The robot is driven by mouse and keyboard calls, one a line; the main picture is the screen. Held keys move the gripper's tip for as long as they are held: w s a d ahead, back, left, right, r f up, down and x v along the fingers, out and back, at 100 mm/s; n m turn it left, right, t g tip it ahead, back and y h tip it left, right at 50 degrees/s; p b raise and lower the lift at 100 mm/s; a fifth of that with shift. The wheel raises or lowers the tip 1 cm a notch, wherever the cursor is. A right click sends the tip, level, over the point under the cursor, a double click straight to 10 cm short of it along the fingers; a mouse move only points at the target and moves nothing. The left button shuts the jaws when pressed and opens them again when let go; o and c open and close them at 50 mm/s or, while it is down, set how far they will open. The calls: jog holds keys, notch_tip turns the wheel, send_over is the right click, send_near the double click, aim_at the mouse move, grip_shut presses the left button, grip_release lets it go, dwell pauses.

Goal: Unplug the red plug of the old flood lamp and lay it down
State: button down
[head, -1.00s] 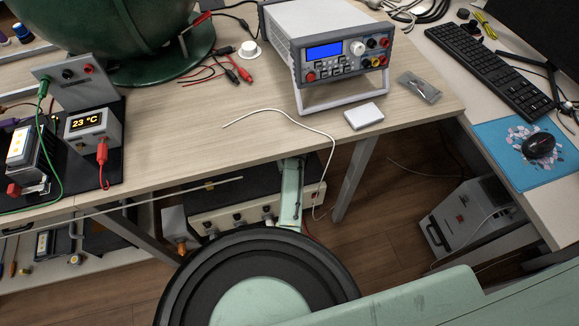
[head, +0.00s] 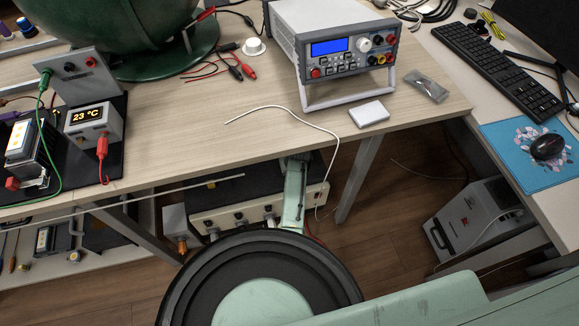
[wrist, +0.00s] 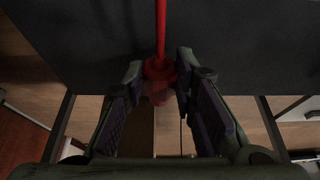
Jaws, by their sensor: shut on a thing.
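In the wrist view my gripper (wrist: 160,76) is shut on a red plug (wrist: 158,67). A red cable (wrist: 161,25) runs from the plug to the top of that view. A blurred, darker red part shows just below the plug between the fingers. I cannot tell whether the plug touches a socket. In the head view the gripper is hidden; my pale green arm reaches under the table's front edge. A large dark green round housing (head: 150,35), perhaps the flood lamp, stands on the table at the upper left.
A power supply (head: 335,50) stands on the table (head: 220,140), with a white box (head: 369,113) in front. A white cable (head: 290,108) hangs over the table edge.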

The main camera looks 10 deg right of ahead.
jog(key=shift+f+b, duration=0.8)
jog(key=shift+f, duration=0.3)
jog(key=c, duration=1.2)
grip_release()
jog(key=shift+c, duration=0.2)
jog(key=p+v, duration=0.3)
jog(key=shift+r+p, duration=0.1)
jog(key=shift+p, duration=0.25)
jog(key=v, duration=0.7)
jog(key=shift+s+r, duration=0.15)
jog(key=shift+s, duration=0.05)
